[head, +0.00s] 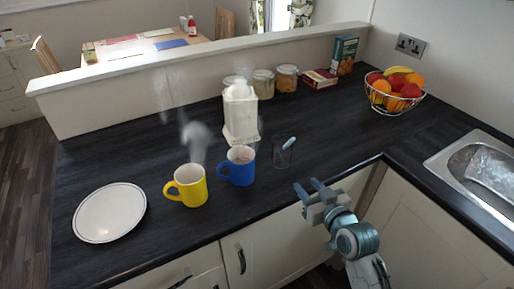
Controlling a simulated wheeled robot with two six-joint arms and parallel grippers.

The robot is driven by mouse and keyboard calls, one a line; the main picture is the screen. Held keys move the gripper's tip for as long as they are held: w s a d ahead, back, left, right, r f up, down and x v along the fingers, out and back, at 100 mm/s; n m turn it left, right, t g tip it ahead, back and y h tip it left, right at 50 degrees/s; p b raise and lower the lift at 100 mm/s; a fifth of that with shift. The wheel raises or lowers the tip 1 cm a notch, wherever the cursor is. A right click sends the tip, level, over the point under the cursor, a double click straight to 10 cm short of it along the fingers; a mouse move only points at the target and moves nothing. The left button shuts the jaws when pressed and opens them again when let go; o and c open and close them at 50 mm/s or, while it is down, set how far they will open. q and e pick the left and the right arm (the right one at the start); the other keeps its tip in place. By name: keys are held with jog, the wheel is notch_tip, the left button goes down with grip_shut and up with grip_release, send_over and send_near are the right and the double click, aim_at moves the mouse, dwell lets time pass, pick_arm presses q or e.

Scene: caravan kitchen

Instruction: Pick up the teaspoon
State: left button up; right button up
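A small clear glass (282,158) stands near the counter's front edge, right of the blue mug. A slim pale blue-green piece (290,142), which looks like the teaspoon's handle, leans out of its top to the right. Its lower part is hard to make out through the glass. My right gripper (309,186) is in front of and to the right of the glass, at the counter's front edge. Its two blue fingers are apart with nothing between them. It does not touch the glass or the teaspoon. My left gripper is not in view.
A blue mug (238,173) and a yellow mug (190,192) stand left of the glass, with steam above. A white plate (110,213) lies left; a fruit basket (393,107) and sink (440,167) are right. Counter right of the glass is clear.

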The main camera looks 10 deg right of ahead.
jog(key=t, duration=0.2)
send_near(291, 143)
jog(key=f, duration=0.1)
jog(key=shift+y, duration=0.4)
jog(key=p+x, duration=0.1)
jog(key=x, duration=0.4)
jog(key=shift+w+d+r, duration=0.1)
jog(key=shift+d, duration=0.05)
jog(key=shift+w, duration=0.3)
jog(key=shift+w+p, duration=0.25)
jog(key=shift+p, duration=0.05)
jog(key=p+x, duration=0.2)
jog(key=x, duration=0.2)
jog(key=shift+w+r, duration=0.1)
jog(key=shift+w, duration=0.4)
jog(key=shift+s, duration=0.1)
grip_shut()
